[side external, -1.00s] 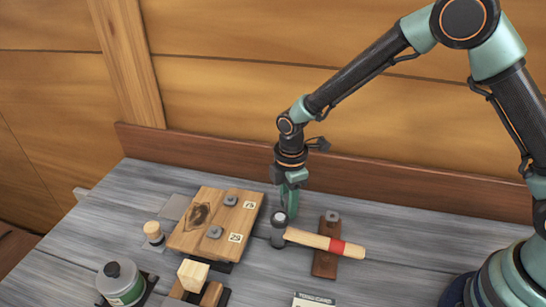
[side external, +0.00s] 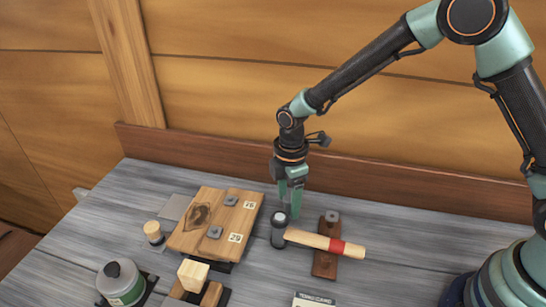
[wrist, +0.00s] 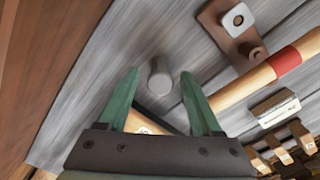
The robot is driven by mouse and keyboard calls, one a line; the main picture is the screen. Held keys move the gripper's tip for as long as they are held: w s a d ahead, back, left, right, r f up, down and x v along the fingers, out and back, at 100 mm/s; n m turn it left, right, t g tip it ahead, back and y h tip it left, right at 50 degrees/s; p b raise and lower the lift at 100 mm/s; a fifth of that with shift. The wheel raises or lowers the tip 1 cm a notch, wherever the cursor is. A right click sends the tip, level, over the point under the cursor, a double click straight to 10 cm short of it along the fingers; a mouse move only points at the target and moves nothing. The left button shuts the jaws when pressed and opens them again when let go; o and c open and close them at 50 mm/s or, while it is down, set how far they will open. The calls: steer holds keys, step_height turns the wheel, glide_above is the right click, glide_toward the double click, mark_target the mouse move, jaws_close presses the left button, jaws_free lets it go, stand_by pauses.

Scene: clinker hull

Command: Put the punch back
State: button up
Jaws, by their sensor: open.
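The punch, as far as I can tell, is a short plain grey cylinder (wrist: 160,76) standing on the planks in the wrist view. It appears between the two tips of my open gripper (wrist: 159,72), with space on both sides. In the side view its round grey top (side external: 279,217) seems to show just below my gripper (side external: 290,208), close to the hammer head. My gripper points down and holds nothing. The hammer's wooden handle (side external: 318,241) with a red band lies across a brown block (side external: 326,264); my right finger partly covers the hammer in the wrist view.
A wooden board (side external: 186,245) with number tags and grey square pieces lies to the left. A wooden-topped tool (side external: 154,232), a grey-lidded tin (side external: 122,283) and a pale wood block (side external: 193,274) stand nearby. A wooden wall (side external: 400,140) rises behind.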

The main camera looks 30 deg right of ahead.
mark_target(289, 198)
step_height(289, 198, up, 11)
steer(key=s+d+r+m+t, duration=0.2)
steer(key=s+d+r+m, duration=0.3)
steer(key=d+m, duration=0.3)
steer(key=s+d+r+m+t, duration=0.3)
steer(key=s+d+r+m, duration=0.3)
steer(key=s+d+m, duration=0.2)
steer(key=shift+m+t, duration=0.3)
steer(key=shift+r, duration=0.1)
stand_by(0.8)
